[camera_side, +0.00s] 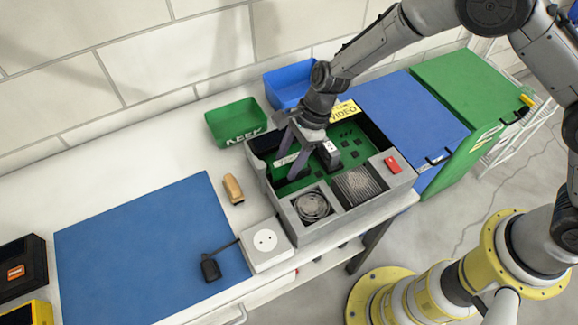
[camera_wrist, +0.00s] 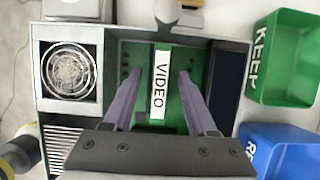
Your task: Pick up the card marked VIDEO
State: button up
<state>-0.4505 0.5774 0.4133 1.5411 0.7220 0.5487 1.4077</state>
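The card marked VIDEO shows in the wrist view as a narrow white-edged strip (camera_wrist: 160,85) standing over the green board inside the grey case. In the side view a white strip (camera_side: 287,159) near my finger may be the same card, but its text is not readable there. My gripper (camera_side: 312,165) is open and reaches down into the case. In the wrist view its two purple fingers (camera_wrist: 160,75) are on either side of the card, with a gap on both sides. A yellow label marked VIDEO (camera_side: 343,111) is at the back of the case.
The grey case (camera_side: 318,236) has a fan (camera_side: 312,206) and a finned block (camera_side: 358,185) in front. Behind it stand a green KEEP bin (camera_side: 236,122) and a blue bin (camera_side: 290,82). A blue mat (camera_side: 140,250) lies left. A white socket box (camera_side: 265,243) sits beside the case.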

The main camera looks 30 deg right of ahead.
grip_shut()
jog(key=shift+r, duration=0.15)
